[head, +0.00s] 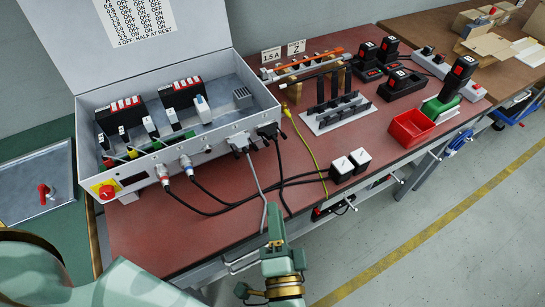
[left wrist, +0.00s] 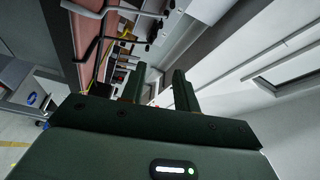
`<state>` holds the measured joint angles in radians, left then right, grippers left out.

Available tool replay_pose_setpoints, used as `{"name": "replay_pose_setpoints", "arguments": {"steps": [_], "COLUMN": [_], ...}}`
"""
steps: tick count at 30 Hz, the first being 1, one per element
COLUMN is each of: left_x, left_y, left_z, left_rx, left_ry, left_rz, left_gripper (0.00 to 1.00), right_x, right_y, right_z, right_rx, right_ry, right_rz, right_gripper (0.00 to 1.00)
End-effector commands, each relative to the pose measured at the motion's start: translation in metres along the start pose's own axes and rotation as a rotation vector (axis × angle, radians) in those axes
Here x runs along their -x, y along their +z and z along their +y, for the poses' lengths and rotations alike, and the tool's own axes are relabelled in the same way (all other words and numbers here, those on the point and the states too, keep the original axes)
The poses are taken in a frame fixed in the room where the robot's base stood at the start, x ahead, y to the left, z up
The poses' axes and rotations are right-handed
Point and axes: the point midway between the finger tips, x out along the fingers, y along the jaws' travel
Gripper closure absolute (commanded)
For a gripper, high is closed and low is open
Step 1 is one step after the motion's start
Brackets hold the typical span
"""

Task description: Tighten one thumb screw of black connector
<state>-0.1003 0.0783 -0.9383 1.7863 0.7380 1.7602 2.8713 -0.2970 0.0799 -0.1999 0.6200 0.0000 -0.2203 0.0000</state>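The black connector (head: 268,131) is plugged into the front face of the grey control box, near its right corner, with a dark cable hanging from it. Its thumb screws are too small to make out. A grey connector (head: 240,143) sits just left of it. My left gripper (head: 275,215) is in front of the table's edge, below and well apart from the black connector. In the left wrist view its two fingers (left wrist: 160,88) stand apart with nothing held between them. My right gripper is not in view.
The open control box (head: 225,140) stands on the red-topped table (head: 240,210). A yellow cable (head: 305,145) crosses the table, and a red bin (head: 410,127) stands right. Floor space in front is clear.

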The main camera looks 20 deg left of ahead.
Motion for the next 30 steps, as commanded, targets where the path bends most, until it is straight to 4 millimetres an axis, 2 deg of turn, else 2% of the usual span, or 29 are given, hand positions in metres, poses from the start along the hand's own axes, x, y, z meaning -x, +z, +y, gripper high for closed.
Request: {"name": "replay_pose_setpoints", "arguments": {"steps": [1,5,8,21,25,30], "left_x": [0.001,-0.004,-0.016,-0.122,-0.145,-0.16], "left_y": [0.003,0.003,0.003,0.003,0.003,0.004], "left_z": [0.014,0.015,0.012,0.013,0.013,0.014], "left_rx": [-0.005,-0.005,-0.005,-0.006,-0.006,-0.006], "left_ry": [0.01,0.009,0.005,0.004,0.005,0.008], "left_rz": [-0.002,-0.002,-0.002,-0.001,-0.001,-0.002], "left_gripper": [0.69,0.69,0.69,0.69,0.69,0.69], "right_x": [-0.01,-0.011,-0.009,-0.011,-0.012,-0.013], "right_y": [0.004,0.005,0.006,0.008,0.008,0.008], "right_z": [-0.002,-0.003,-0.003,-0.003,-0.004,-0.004], "right_rx": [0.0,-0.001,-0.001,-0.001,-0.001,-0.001], "right_ry": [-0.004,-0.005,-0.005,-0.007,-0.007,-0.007], "right_rz": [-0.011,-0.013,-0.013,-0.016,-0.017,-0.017], "right_gripper": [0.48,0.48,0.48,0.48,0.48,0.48]}}
